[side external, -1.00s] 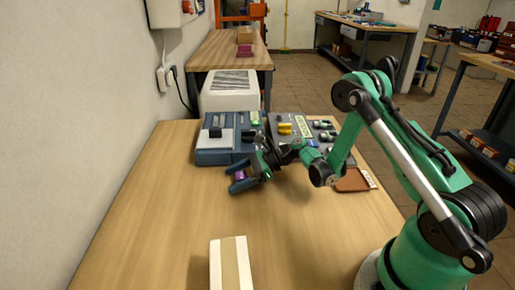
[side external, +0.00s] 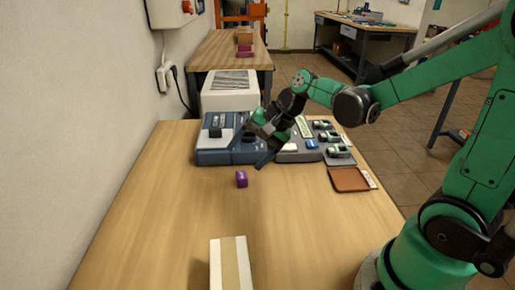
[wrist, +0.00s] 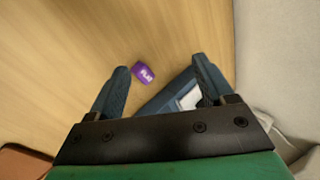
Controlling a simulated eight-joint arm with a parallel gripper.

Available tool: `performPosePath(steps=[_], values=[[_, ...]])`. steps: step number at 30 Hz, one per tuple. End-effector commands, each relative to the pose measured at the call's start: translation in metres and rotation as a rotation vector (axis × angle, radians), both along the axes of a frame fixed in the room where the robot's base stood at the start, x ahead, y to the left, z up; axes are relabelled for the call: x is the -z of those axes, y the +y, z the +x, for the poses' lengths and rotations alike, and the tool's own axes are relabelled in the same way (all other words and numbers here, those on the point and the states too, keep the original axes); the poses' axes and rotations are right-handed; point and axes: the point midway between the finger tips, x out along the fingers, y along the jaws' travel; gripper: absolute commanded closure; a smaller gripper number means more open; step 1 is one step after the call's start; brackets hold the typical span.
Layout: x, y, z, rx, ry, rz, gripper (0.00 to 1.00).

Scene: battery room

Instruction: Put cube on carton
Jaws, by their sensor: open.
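The purple cube (side external: 241,179) sits on the wooden table in front of the blue-grey device. In the wrist view the cube (wrist: 142,72) shows a white mark and appears between my fingers, closer to the left one. My gripper (side external: 249,157) is open and empty, raised above and behind the cube, near the device. Its spread fingers also show in the wrist view (wrist: 160,70). The carton (side external: 231,265), white with a tan stripe, lies at the front edge of the side view, partly cut off. It is not seen in the wrist view.
The blue-grey device (side external: 214,150) and a grey panel with several parts (side external: 299,154) stand at the table's back. A brown tray (side external: 350,180) lies at the right. The wall borders the left. The table between cube and carton is clear.

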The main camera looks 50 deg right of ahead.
Motion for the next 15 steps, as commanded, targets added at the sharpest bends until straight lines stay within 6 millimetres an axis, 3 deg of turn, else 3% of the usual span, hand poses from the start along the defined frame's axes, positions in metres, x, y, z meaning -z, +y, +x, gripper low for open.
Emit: performPosePath(steps=[6,13,15], values=[[-0.02,0.012,-0.045,-0.418,-0.171,-0.478,0.25],[-0.026,0.011,-0.069,-0.715,-0.274,-0.802,0.25],[-0.026,0.011,-0.072,-0.754,-0.286,-0.843,0.14]])
